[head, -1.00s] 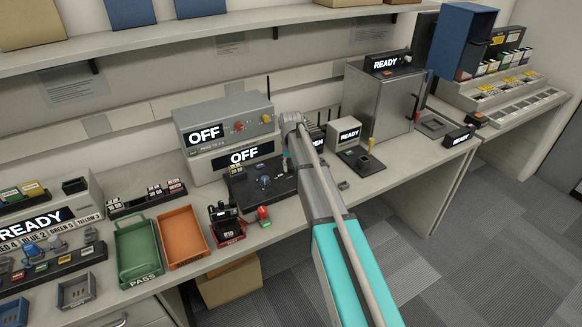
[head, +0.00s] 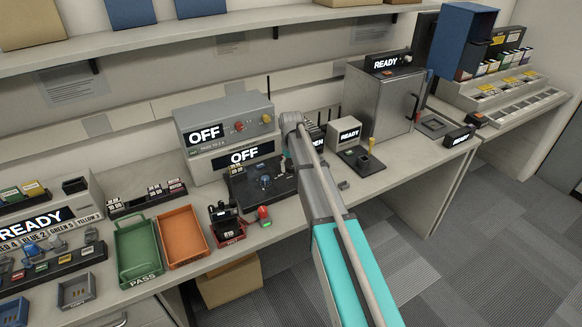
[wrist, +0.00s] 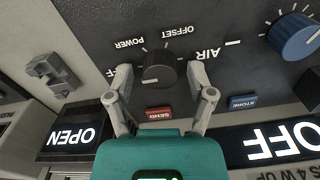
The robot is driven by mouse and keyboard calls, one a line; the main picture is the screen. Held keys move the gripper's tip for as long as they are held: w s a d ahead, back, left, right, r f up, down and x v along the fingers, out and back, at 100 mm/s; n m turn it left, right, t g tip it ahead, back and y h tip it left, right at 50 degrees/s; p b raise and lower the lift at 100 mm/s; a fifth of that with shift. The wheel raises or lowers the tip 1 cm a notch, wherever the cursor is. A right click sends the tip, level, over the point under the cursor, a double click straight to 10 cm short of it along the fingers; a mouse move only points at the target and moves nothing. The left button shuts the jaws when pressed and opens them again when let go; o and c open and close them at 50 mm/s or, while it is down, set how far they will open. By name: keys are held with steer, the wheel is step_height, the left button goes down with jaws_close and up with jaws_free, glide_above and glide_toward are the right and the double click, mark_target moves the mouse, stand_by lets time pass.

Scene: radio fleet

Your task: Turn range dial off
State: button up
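A dark round knob (wrist: 159,69) sits on a black panel (wrist: 100,30) in the wrist view, with the words POWER, OFFSET and AIR printed around it. A larger blue knob (wrist: 294,37) with tick marks is at the upper right. No label reading RANGE is legible, so I cannot tell for certain which knob is the range dial. My gripper (wrist: 160,76) is open, with one finger on each side of the dark knob and small gaps visible. In the head view the black panel (head: 246,192) and blue knob (head: 265,181) show, while my arm hides the fingertips.
A red SEND button (wrist: 158,113) and blue STORE button (wrist: 243,101) lie close to my fingers. An OFF display (wrist: 280,143) and an OPEN display (wrist: 73,136) flank my gripper. Grey instruments (head: 228,112) stand behind the panel; orange (head: 182,236) and green trays are left.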

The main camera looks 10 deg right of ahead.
mark_target(291, 167)
steer(key=shift+m, duration=0.4)
steer(key=m, duration=1.1)
steer(key=shift+m, duration=0.3)
step_height(291, 167, up, 14)
steer(key=p, duration=1.4)
steer(key=s+f+n+b, duration=0.4)
steer(key=s+n, duration=0.1)
steer(key=s, duration=0.9)
steer(key=s+f+n+b, duration=0.4)
steer(key=s+n, duration=0.1)
steer(key=s, duration=1)
steer(key=shift+s+n, duration=0.3)
steer(key=shift+n, duration=0.1)
stand_by(0.8)
